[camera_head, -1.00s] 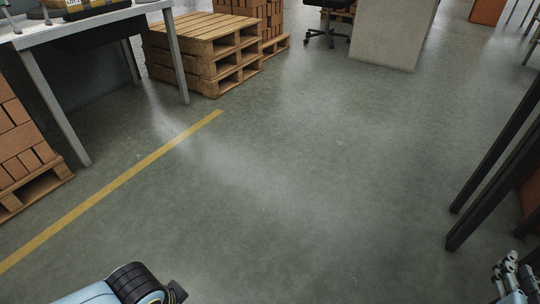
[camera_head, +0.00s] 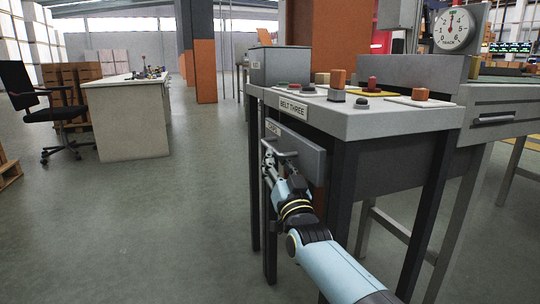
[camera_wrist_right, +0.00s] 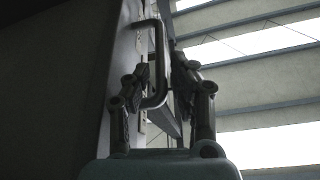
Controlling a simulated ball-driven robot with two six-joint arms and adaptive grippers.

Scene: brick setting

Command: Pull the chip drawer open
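The chip drawer (camera_head: 298,150) is a grey box front under the table marked BELT THREE, with a small label at its left end. It looks shut. Its handle (camera_head: 284,154) is a metal bar; it also shows in the right wrist view (camera_wrist_right: 160,45). My right gripper (camera_head: 267,155) is at the handle. In the right wrist view my right gripper (camera_wrist_right: 162,68) has its fingers apart, one on each side of the bar, with a gap on the right side. My left gripper is out of view.
The table (camera_head: 380,122) carries several small blocks and buttons on its top, and its dark legs stand close to my right arm. A dial (camera_head: 460,28) stands behind. A white desk (camera_head: 125,115) and a black chair (camera_head: 55,110) are at the left. The floor between is clear.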

